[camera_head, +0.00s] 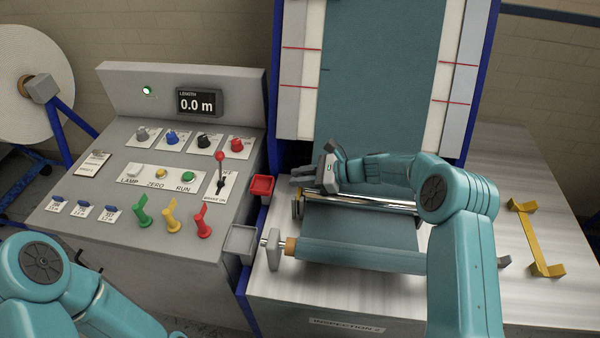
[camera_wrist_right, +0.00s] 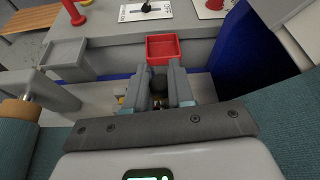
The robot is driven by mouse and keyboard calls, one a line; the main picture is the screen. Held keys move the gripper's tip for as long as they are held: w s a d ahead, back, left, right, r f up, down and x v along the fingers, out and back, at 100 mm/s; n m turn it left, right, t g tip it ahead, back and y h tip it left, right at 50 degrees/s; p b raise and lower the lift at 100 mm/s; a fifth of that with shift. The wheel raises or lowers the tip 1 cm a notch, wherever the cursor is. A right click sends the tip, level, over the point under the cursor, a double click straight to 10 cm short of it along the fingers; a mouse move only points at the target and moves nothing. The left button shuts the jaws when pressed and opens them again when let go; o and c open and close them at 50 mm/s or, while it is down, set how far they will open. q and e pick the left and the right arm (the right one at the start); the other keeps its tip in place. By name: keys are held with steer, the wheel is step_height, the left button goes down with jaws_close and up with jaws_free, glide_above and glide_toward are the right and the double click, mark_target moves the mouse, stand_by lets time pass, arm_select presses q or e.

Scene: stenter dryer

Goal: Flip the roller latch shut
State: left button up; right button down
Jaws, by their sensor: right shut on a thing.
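My right gripper (camera_head: 299,181) reaches in from the right, over the left end of the shiny metal roller (camera_head: 365,203). In the right wrist view its two grey fingers (camera_wrist_right: 159,88) are shut on a small dark rounded knob (camera_wrist_right: 158,84), which looks like the end of the roller latch. The rest of the latch is hidden by the fingers and hand, so its angle cannot be told. A teal cloth roll (camera_head: 355,255) lies in front of the metal roller. My left arm shows at lower left; its gripper is out of view.
A red tray (camera_head: 262,187) and a grey tray (camera_head: 240,241) sit left of the rollers, beside the control panel (camera_head: 120,220) with its knobs and levers. The red tray is just beyond my right fingers. A yellow bracket (camera_head: 537,240) lies on the right tabletop.

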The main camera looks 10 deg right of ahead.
steer(key=shift+w+d+f+m+g, duration=0.1)
steer(key=shift+w+f+m+g, duration=0.1)
steer(key=shift+f+m+g, duration=0.25)
stand_by(0.4)
steer(key=c, duration=1.1)
jaws_free()
steer(key=shift+o, duration=0.2)
steer(key=shift+r, duration=0.1)
steer(key=b+v, duration=0.3)
steer(key=v, duration=1.3)
steer(key=shift+s+d, duration=0.1)
steer(key=shift+d, duration=0.15)
steer(key=shift+s, duration=0.1)
